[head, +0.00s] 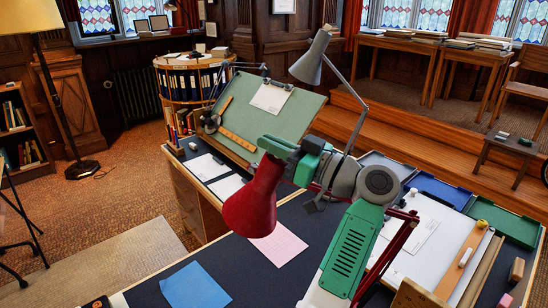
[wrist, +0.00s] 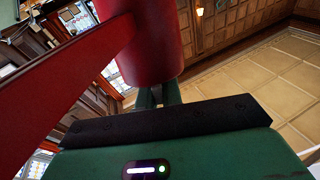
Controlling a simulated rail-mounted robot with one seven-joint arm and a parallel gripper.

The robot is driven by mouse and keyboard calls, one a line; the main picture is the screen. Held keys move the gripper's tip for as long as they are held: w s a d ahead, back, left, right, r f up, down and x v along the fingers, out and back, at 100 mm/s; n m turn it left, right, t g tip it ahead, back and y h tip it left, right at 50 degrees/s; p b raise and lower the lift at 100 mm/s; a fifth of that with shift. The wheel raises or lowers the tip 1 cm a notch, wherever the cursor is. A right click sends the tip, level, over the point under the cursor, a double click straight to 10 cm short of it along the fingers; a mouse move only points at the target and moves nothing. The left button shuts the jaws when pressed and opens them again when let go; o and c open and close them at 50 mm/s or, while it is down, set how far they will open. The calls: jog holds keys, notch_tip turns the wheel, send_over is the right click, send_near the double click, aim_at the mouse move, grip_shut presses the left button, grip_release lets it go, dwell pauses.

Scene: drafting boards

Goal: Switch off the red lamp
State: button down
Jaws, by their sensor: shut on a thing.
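The red lamp (head: 250,200) has a red shade hanging over the dark blue desk, tilted down, with a red jointed arm (head: 392,245). My green gripper (head: 284,152) is at the narrow upper end of the shade. In the wrist view the fingers (wrist: 158,95) are shut at the end of a red cylindrical part of the lamp (wrist: 152,45), and a red bar (wrist: 60,75) crosses at the left. The fingertips and any switch are hidden behind the red part. The shade's opening is turned away, so I cannot tell whether the lamp is lit.
A grey lamp (head: 312,62) stands behind, beside a green drafting board (head: 290,112). A pink sheet (head: 278,244) and a blue sheet (head: 195,287) lie on the desk. A white board (head: 415,240) and trays (head: 440,192) are at the right.

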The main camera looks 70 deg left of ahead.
jog(key=shift+r+n+g+h, duration=0.1)
jog(key=shift+n+g+h, duration=0.3)
jog(key=shift+n+g, duration=0.2)
jog(key=c, duration=1.5)
grip_release()
jog(key=shift+c, duration=0.2)
jog(key=v, duration=0.7)
jog(key=shift+w+d, duration=0.25)
jog(key=shift+d, duration=0.05)
